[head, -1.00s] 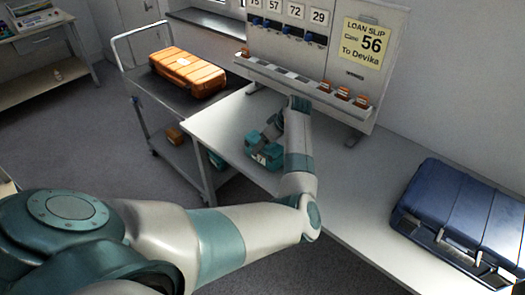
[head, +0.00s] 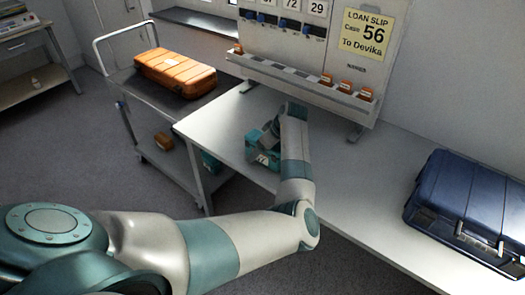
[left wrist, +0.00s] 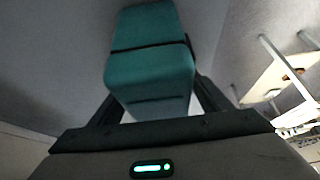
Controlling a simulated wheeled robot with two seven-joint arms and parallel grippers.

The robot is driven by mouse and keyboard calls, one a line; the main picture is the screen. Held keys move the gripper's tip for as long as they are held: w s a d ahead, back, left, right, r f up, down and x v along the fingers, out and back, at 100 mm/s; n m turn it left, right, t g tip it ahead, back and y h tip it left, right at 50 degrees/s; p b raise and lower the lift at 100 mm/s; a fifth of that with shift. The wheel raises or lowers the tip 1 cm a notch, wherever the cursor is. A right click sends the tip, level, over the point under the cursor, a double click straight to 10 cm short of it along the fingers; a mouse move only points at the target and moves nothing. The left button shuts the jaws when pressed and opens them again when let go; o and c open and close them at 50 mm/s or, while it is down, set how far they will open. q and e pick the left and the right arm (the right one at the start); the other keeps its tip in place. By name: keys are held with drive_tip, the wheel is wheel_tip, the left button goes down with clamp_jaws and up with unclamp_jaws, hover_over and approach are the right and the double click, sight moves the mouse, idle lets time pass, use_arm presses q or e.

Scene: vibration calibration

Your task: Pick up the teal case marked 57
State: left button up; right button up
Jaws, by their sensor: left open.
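A small teal case (head: 262,158) is at the left part of the white table, partly hidden by my left gripper (head: 266,140). In the left wrist view the teal case (left wrist: 150,68) fills the space between my two dark fingers, with a dark band across it. The fingers are open on either side of it; whether they touch it I cannot tell. No number is legible on the case. My right gripper is not in view.
An orange case (head: 175,73) lies on a trolley (head: 125,82) to the left. A navy case (head: 470,207) lies on the table (head: 350,180) at right. A rack board (head: 300,75) with a loan slip (head: 364,35) reading 56 stands behind. The table's middle is clear.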

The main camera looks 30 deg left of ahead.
use_arm(q)
drive_tip(key=shift+r, duration=0.1)
drive_tip(key=shift+f, duration=0.2)
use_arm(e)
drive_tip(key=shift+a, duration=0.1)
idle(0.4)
use_arm(q)
drive_tip(key=shift+f, duration=0.1)
drive_tip(key=c, duration=1.5)
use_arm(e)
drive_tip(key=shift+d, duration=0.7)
